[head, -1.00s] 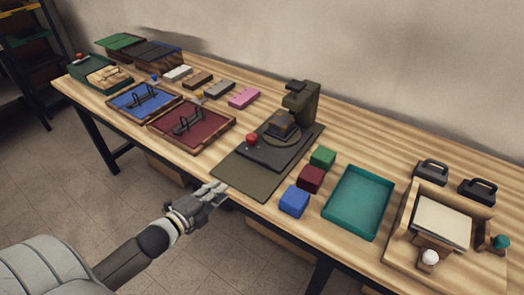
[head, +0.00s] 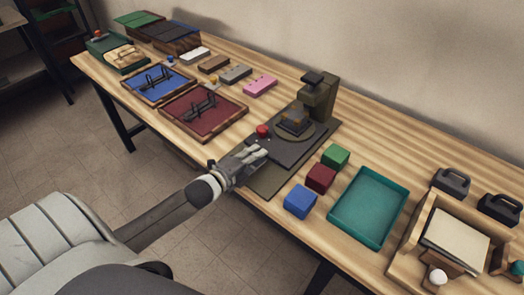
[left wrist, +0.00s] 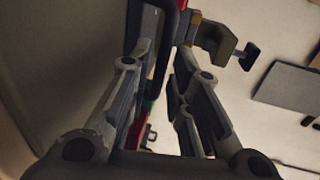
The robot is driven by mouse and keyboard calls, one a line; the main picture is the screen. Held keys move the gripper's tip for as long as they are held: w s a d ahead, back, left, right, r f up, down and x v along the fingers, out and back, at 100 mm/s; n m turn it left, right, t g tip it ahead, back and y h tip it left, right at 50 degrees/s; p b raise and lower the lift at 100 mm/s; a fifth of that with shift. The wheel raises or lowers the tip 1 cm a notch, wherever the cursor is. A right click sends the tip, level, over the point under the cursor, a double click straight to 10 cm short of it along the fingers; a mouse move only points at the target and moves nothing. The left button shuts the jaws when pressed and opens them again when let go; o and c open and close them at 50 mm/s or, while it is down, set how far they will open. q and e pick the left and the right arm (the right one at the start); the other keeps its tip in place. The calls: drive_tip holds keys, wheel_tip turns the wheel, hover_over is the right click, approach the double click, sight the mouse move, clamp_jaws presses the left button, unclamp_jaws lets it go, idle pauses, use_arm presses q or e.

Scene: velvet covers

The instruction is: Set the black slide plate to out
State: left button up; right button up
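The black slide plate (head: 292,152) is a flat dark plate on the olive base (head: 270,180) of a press-like device, in the middle of the head view. A red knob (head: 262,131) stands at its left end. A small dark block on a round disc (head: 296,122) is behind it, below the device's upright head (head: 318,92). My left gripper (head: 258,154) is over the near left part of the base, close to the plate's front edge and the knob. Its fingers are apart in the left wrist view (left wrist: 160,75). Contact with the plate cannot be told. My right gripper is not in view.
Green (head: 335,156), dark red (head: 321,178) and blue (head: 300,201) blocks stand right of the base. A teal tray (head: 368,205) is beyond them. Dark red (head: 205,113) and blue (head: 158,85) framed panels lie to the left. Bare table shows behind the blocks.

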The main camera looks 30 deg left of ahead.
use_arm(q)
drive_tip(key=shift+x, duration=0.95)
drive_tip(key=shift+w, duration=0.35)
drive_tip(key=shift+w+f, duration=0.1)
drive_tip(key=shift+w, duration=0.15)
clamp_jaws()
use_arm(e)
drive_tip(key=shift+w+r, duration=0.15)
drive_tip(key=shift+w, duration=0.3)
